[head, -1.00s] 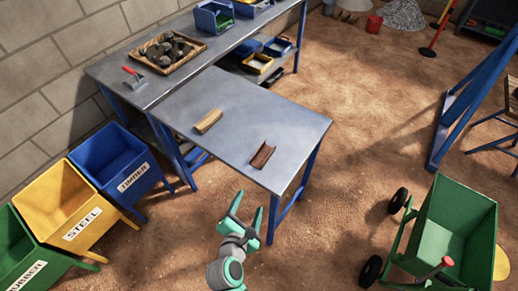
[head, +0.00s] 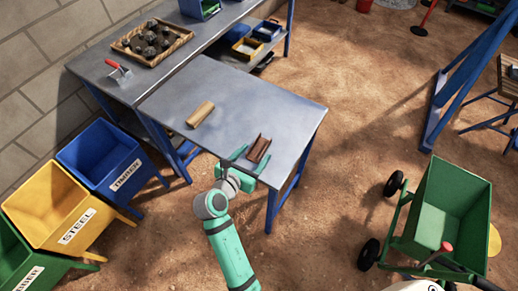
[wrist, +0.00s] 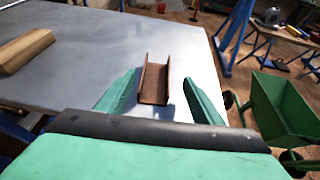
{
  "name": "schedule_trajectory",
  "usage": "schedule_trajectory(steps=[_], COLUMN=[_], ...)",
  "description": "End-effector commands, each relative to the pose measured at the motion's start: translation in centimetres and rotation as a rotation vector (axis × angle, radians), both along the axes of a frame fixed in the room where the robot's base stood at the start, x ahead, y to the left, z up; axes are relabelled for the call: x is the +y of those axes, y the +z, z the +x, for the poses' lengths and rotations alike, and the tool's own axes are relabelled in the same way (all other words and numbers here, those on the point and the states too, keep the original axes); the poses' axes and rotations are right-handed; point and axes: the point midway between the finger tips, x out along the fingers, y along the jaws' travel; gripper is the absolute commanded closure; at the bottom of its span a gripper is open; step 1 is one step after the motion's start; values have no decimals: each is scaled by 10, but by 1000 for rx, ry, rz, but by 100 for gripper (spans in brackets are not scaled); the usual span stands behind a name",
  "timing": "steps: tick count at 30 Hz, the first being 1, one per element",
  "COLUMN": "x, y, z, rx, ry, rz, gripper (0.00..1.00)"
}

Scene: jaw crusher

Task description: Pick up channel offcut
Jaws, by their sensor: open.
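The channel offcut (head: 258,149) is a short rusty brown U-shaped piece lying on the near right part of the grey metal table (head: 235,95). In the wrist view the channel offcut (wrist: 155,80) lies straight ahead, its open side up, between the lines of my two fingers. My gripper (head: 246,160) is open and empty at the table's near edge, just short of the offcut. In the wrist view the green fingers of my gripper (wrist: 152,95) stand apart on either side of the offcut's near end, with gaps on both sides.
A wooden block (head: 200,113) lies on the table left of the offcut. A blue timber bin (head: 103,155) and a yellow steel bin (head: 50,205) stand at left. A green cart (head: 445,205) stands at right. The table's far part is clear.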

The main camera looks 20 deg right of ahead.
Motion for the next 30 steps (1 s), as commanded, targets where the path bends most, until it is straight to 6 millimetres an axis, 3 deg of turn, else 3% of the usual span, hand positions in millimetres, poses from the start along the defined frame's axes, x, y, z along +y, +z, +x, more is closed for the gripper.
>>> schedule_trajectory(steps=[12, 21, 28, 30], x=[-32, -34, -34, -34], y=[-18, -20, -20, -19], z=[34, 36, 36, 36], rx=[-1, -1, -1, -4], ry=[-8, -6, -6, -6], rz=[0, 1, 1, 1], gripper=[39, 39, 94, 94])
